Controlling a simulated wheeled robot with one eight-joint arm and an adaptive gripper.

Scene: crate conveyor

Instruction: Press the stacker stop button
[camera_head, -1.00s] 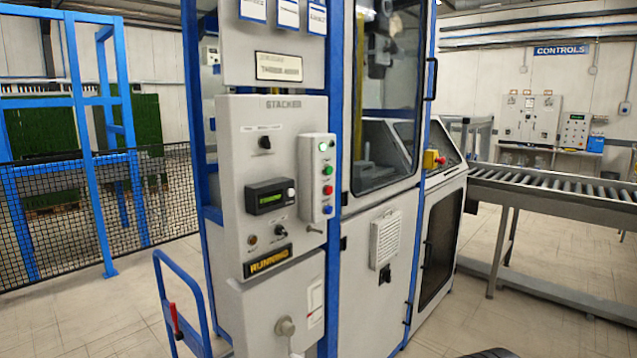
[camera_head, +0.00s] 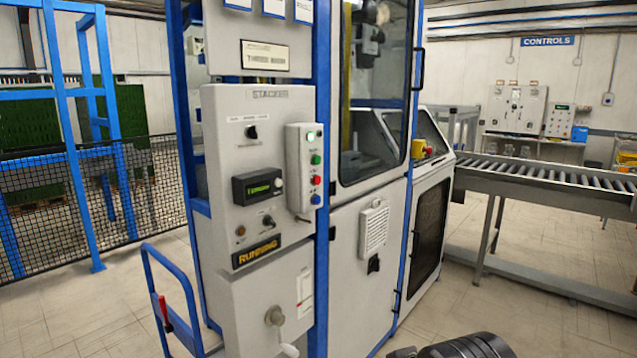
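The grey panel marked STACKER (camera_head: 222,122) stands left of the middle, with a lit RUNNING sign (camera_head: 257,252) low on it. A small button box (camera_head: 293,150) on its right side carries a lit green-white top, a green button (camera_head: 316,160), a red button (camera_head: 316,180) and a blue button (camera_head: 316,199). The labels beside these buttons are too small to read. A yellow box with a red knob (camera_head: 429,151) sits on the machine to the right. A dark part of my arm shows at the bottom right. My gripper's fingers are not in view.
A roller conveyor (camera_head: 545,172) runs to the right, with a controls panel (camera_head: 515,110) on the back wall. A blue rail with a red handle (camera_head: 163,312) stands at front left. Black mesh fencing (camera_head: 60,195) is behind. Open floor lies at lower right.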

